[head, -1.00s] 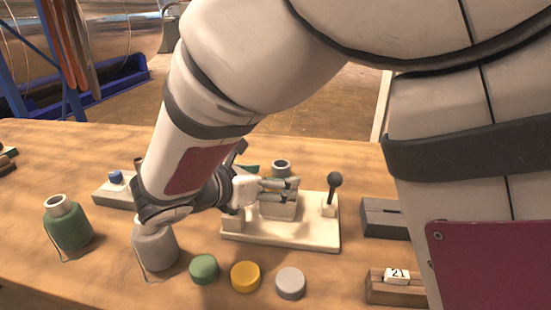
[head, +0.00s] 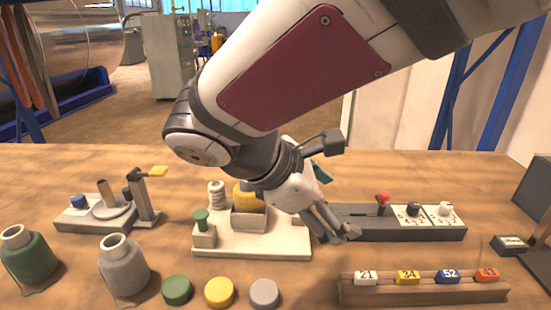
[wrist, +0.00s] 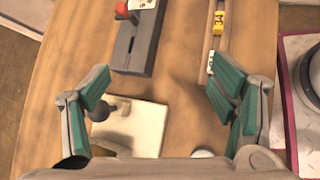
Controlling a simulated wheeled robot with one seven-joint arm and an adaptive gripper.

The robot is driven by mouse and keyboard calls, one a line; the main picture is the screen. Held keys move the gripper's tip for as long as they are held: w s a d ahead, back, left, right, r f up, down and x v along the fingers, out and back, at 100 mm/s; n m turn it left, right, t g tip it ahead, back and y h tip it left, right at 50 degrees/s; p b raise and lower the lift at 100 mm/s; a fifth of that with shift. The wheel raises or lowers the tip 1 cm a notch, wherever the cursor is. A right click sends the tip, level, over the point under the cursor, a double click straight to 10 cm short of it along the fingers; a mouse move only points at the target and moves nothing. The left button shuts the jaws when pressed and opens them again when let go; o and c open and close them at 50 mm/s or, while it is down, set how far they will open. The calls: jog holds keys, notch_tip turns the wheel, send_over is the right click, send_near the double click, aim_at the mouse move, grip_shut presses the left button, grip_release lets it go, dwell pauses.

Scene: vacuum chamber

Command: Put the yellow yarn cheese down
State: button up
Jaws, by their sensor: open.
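I cannot tell for sure which yellow thing is the yarn cheese. A rounded yellow body (head: 247,194) sits on the cream base (head: 260,248), behind a grey block and partly hidden by my wrist. A flat yellow disc (head: 219,292) lies on the table in front, between a green disc (head: 177,290) and a grey disc (head: 264,293). My gripper (head: 338,232) is at the right end of the cream base. In the wrist view its fingers (wrist: 163,92) are spread wide with nothing between them, above the cream base and bare table.
A dark slotted block with a red knob (head: 383,198) stands to the right. A wooden rack (head: 425,290) holds numbered tiles at front right. A green jar (head: 28,258) and a grey jar (head: 124,268) stand at left. A post device (head: 145,200) stands behind them.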

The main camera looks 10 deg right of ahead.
jog(key=s+d+f+m+y, duration=0.1)
jog(key=s+m+y, duration=0.3)
jog(key=s+m, duration=0.4)
jog(key=s+d+f+m+g+y, duration=0.1)
jog(key=s+d+f+m+y, duration=0.1)
jog(key=s+m, duration=0.6)
jog(key=s+d+y, duration=0.1)
jog(key=s+y, duration=0.1)
jog(key=shift+d+m+y, duration=0.15)
jog(key=shift+m+y, duration=0.25)
notch_tip(320, 180, up, 14)
jog(key=t+p, duration=0.2)
jog(key=p, duration=1.1)
jog(key=shift+d+r, duration=0.15)
